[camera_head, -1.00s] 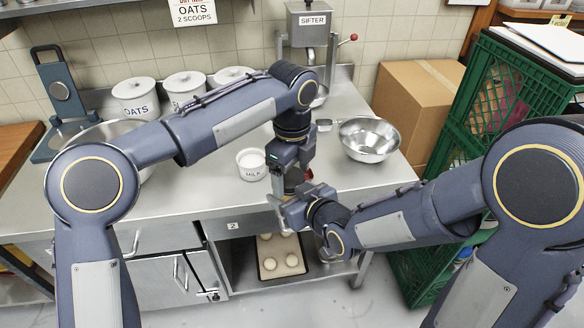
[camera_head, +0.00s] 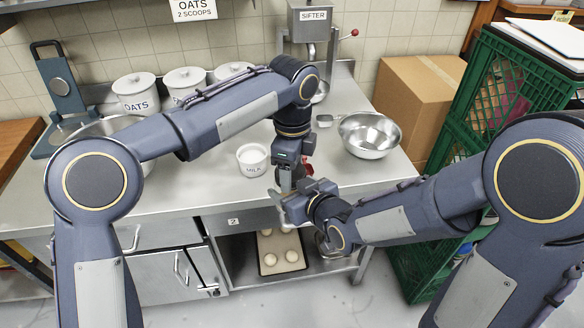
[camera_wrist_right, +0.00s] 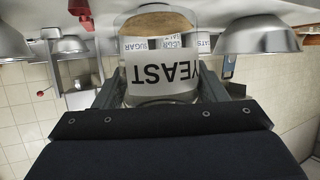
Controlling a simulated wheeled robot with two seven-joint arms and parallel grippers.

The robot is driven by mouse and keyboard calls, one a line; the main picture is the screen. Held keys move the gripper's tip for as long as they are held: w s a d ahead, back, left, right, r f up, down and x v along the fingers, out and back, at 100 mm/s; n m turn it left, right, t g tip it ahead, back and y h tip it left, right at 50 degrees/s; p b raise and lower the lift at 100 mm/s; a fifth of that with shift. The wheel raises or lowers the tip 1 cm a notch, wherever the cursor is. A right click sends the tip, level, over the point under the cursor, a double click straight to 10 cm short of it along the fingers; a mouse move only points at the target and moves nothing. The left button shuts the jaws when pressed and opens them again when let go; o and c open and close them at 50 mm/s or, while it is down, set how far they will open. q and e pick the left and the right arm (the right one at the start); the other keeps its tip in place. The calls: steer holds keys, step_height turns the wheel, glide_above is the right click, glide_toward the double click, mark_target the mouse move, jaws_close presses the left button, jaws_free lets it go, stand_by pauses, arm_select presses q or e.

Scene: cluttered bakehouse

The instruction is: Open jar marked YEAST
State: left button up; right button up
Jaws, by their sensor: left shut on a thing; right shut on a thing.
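The jar marked YEAST (camera_wrist_right: 160,75) fills the middle of the right wrist view, which is upside down. It is clear, with a white label and tan contents at its base. My right gripper (camera_wrist_right: 160,88) is shut on its body, one finger on each side. In the head view my right gripper (camera_head: 284,204) comes in from the right, in front of the counter. My left gripper (camera_head: 289,182) points down just above it, shut at the jar's top. The lid is hidden by the grippers, and the jar is mostly hidden in the head view.
On the steel counter (camera_head: 190,185) stand a MILK crock (camera_head: 253,160), the OATS jar (camera_head: 136,93) with other white jars, and a steel bowl (camera_head: 369,135). A sifter (camera_head: 312,30) is behind. A cardboard box (camera_head: 420,100) and green crates (camera_head: 470,130) are at right.

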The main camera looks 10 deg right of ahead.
arm_select(q)
steer(key=o, duration=1.1)
steer(key=shift+w+d, duration=0.1)
steer(key=shift+w, duration=0.05)
steer(key=shift+r, duration=0.15)
step_height(320, 180, up, 4)
steer(key=shift+r, duration=0.1)
steer(key=shift+c, duration=0.3)
steer(key=r+m, duration=0.3)
steer(key=shift+s+a+r, duration=0.2)
steer(key=shift+a+r, duration=0.1)
steer(key=shift+r, duration=0.05)
steer(key=shift+c, duration=0.2)
steer(key=shift+a, duration=0.1)
step_height(320, 180, down, 8)
steer(key=shift+r, duration=0.2)
steer(key=shift+c, duration=0.4)
